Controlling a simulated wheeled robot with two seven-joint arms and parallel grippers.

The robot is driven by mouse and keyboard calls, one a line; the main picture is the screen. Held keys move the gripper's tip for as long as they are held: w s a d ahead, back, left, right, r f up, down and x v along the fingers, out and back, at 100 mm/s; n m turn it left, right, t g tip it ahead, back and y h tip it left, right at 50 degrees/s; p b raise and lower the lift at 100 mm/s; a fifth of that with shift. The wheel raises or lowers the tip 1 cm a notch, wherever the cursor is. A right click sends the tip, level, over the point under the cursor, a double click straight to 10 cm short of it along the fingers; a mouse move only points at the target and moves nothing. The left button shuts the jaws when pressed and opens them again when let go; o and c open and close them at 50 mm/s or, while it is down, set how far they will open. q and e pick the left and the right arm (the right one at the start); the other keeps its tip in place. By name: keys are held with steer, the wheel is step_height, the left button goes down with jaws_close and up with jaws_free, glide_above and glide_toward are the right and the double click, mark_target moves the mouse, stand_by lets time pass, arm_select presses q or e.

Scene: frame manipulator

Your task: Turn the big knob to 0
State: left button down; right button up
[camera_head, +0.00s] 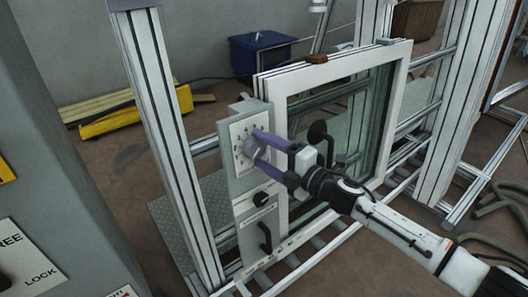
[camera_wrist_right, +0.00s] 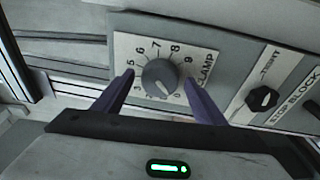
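The big knob (camera_wrist_right: 160,77) is grey and round, on a white dial plate (camera_wrist_right: 122,48) with numbers around it and the word CLAMP beside it. A pale mark shows on the knob's lower part; the number it points at is hard to read. In the head view the knob (camera_head: 255,149) sits high on the grey control panel (camera_head: 243,186). My right gripper (camera_head: 259,153) has its purple fingers apart, one on each side of the knob. In the right wrist view the gripper (camera_wrist_right: 159,80) straddles the knob; I cannot tell if its fingers touch it. My left gripper is not in view.
A small black knob (camera_wrist_right: 263,98) is beside the dial, near the words TIGHT and STOP BLOCK. A black handle (camera_head: 265,238) is lower on the panel. A white window frame (camera_head: 281,112) stands behind my right gripper. A grey cabinet (camera_head: 62,150) fills the left.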

steer(key=v, duration=1)
steer(key=shift+s, duration=0.1)
stand_by(0.4)
steer(key=s+d+f+m+g+h, duration=0.1)
steer(key=s+d+f+m+h, duration=0.1)
steer(key=s+f+m, duration=0.6)
steer(key=s+d+f+m+g+h, duration=0.1)
steer(key=s+d+f+m+h, duration=0.2)
steer(key=s+f+m, duration=0.5)
steer(key=s+d+f+m+g+h, duration=0.1)
steer(key=s+d+f+m+h, duration=0.2)
steer(key=s+f+m, duration=0.6)
steer(key=s+f+h, duration=0.2)
steer(key=s+f, duration=0.2)
steer(key=s, duration=0.1)
steer(key=shift+s+d+g, duration=0.25)
steer(key=shift+s+g, duration=0.1)
steer(key=shift+g, duration=0.05)
